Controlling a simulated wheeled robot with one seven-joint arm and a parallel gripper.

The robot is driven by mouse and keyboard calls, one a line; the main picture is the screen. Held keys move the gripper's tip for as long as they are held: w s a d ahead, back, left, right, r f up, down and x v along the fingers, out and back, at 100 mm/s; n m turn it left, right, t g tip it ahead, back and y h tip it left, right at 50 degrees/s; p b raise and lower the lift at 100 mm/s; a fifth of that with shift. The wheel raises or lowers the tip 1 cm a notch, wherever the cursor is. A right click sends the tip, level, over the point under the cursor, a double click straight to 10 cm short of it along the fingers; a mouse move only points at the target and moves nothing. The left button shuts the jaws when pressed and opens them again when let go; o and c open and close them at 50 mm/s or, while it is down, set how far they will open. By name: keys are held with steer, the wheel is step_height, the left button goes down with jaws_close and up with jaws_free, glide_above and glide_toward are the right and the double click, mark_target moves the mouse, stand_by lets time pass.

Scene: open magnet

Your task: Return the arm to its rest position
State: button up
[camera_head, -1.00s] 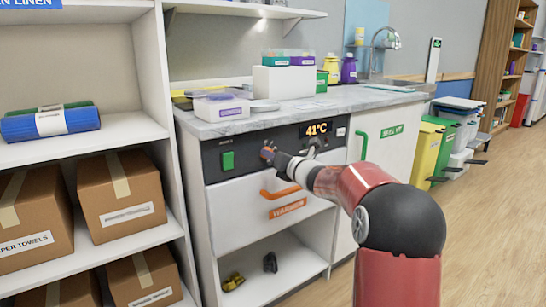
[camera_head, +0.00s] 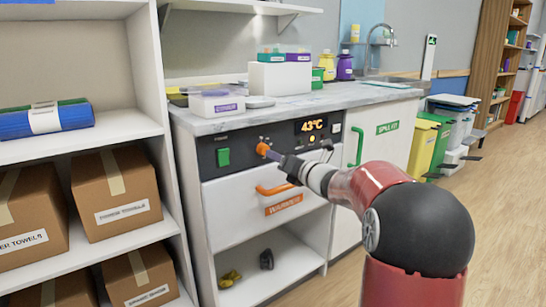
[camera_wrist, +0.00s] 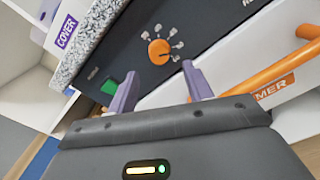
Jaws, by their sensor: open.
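My gripper (camera_wrist: 160,85) is open and empty in the wrist view, its two purple fingers apart. It points at the control panel of the warmer cabinet and stands a little away from an orange knob (camera_wrist: 159,51). In the head view the same orange knob (camera_head: 263,149) shows just beyond the gripper's end. My red and black arm (camera_head: 360,190) reaches in from the lower right. The display (camera_head: 312,127) reads 43°C. The green switch (camera_head: 223,157) is left of the knob.
The orange drawer handle (camera_head: 277,190) is close below my gripper. The counter (camera_head: 300,103) above the panel bears boxes and bottles. A shelf unit (camera_head: 150,120) with cartons stands on the left. Open floor (camera_head: 500,220) lies to the right.

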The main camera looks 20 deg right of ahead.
steer(key=shift+v, duration=0.85)
steer(key=s+a+f+n+g+y+p, duration=0.15)
steer(key=s+a+n+g, duration=0.35)
steer(key=s+a+n, duration=0.5)
steer(key=s+a+f+n+g+b, duration=0.1)
steer(key=s+a+f+n+g, duration=0.25)
steer(key=s+a+n, duration=0.65)
steer(key=s+d+f+n+g+h, duration=0.1)
steer(key=s+d+f+n+h, duration=0.2)
steer(key=s+n, duration=0.6)
steer(key=s+d+f+n+g+h+p, duration=0.1)
steer(key=s+d+f+n+g+h, duration=0.1)
steer(key=s+n, duration=0.7)
steer(key=shift+s+d+f+h, duration=0.35)
steer(key=shift+d+f+h, duration=0.3)
steer(key=shift+d+h, duration=0.5)
